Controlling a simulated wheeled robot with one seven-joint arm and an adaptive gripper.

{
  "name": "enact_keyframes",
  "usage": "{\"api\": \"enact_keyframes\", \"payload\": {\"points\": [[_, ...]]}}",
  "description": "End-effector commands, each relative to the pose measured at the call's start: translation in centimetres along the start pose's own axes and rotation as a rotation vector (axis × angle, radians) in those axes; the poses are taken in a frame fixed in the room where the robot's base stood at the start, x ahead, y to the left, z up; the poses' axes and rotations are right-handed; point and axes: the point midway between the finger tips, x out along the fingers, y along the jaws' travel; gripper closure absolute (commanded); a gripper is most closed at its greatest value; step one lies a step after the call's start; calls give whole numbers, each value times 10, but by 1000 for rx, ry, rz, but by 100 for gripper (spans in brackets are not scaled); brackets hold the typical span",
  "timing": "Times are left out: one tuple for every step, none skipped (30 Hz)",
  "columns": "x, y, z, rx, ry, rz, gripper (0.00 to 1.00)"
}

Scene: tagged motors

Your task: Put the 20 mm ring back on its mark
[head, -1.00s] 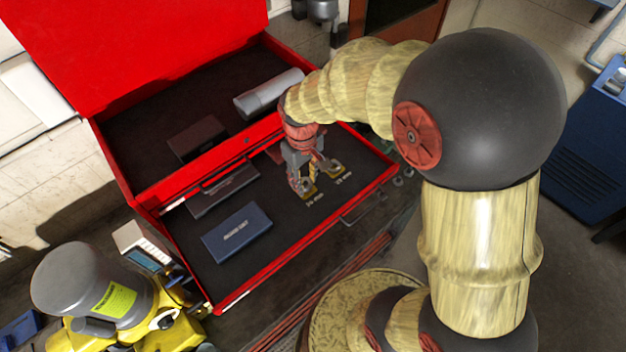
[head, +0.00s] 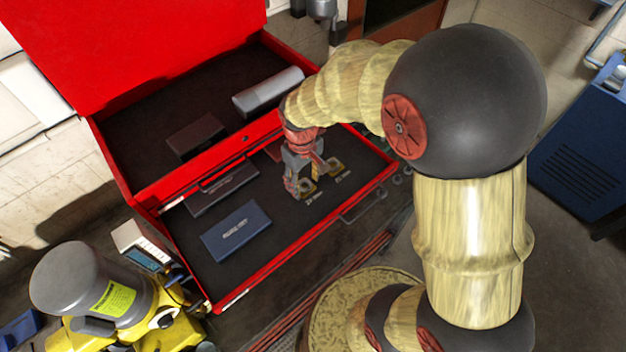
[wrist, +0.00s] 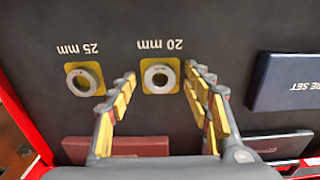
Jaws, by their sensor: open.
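The 20 mm ring (wrist: 147,79) is a pale metal ring lying flat on its yellow square mark (wrist: 176,61), beside the printed "20 mm" label. In the head view it shows at the fingertips (head: 306,186). My gripper (wrist: 159,72) is open, with one finger on each side of the ring in the wrist view. The fingers do not visibly grip it, and their height above the drawer floor is hard to tell. The 25 mm ring (wrist: 97,76) lies on its own yellow mark, just outside the left finger in the wrist view.
The rings lie in the open drawer of a red toolbox (head: 250,291). A blue case (head: 237,231) and a dark case (head: 222,190) share the drawer. A reddish-brown case (wrist: 140,147) shows near my fingers. A grey cylinder (head: 268,92) lies in the upper tray.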

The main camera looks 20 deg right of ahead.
Motion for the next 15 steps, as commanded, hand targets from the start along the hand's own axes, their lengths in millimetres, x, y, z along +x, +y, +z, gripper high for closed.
{"api": "enact_keyframes", "payload": {"points": [[0, 0, 0, 0, 0, 0, 50], [0, 0, 0, 0, 0, 0, 50], [0, 0, 0, 0, 0, 0, 50], [0, 0, 0, 0, 0, 0, 50], [0, 0, 0, 0, 0, 0, 50], [-1, 0, 0, 0, 0, 0, 50], [-2, 0, 0, 0, 0, 0, 50], [-3, 0, 0, 0, 0, 0, 50], [-6, 0, 0, 0, 1, 0, 50], [-9, 0, -1, 0, 3, 1, 50], [-12, 0, -2, 0, 5, 1, 50], [-18, 0, -2, 0, 4, 1, 50], [-22, 0, -2, 0, 5, 1, 50], [-28, 0, -2, 0, 5, 2, 50], [-36, 0, -2, 0, 7, 2, 50]]}}
